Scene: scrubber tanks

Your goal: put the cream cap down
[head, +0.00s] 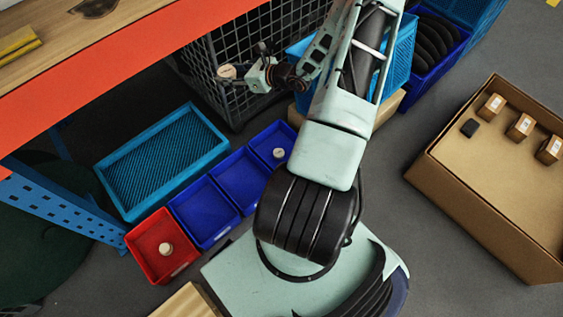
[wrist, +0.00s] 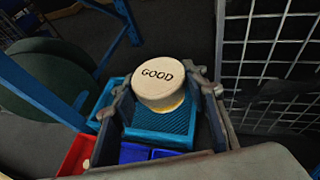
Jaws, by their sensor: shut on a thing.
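The cream cap (wrist: 158,78) is held by my gripper (wrist: 160,100); its top faces the wrist camera and reads "GOOD". In the head view, the cap (head: 227,71) shows at the tip of my gripper (head: 236,74), raised in front of a wire cage. The fingers are shut on the cap's sides. A red bin (head: 141,239) on the floor holds another pale round piece (head: 166,249). The other (head: 253,142) holds a pale round piece (head: 279,153).
A light blue crate (head: 155,165) stands empty behind the bins. The wire cage (head: 222,47) is close to my gripper. An orange-edged shelf (head: 130,45) overhangs at upper left, on a blue post (head: 65,203). A cardboard box (head: 480,215) with small items stands at right.

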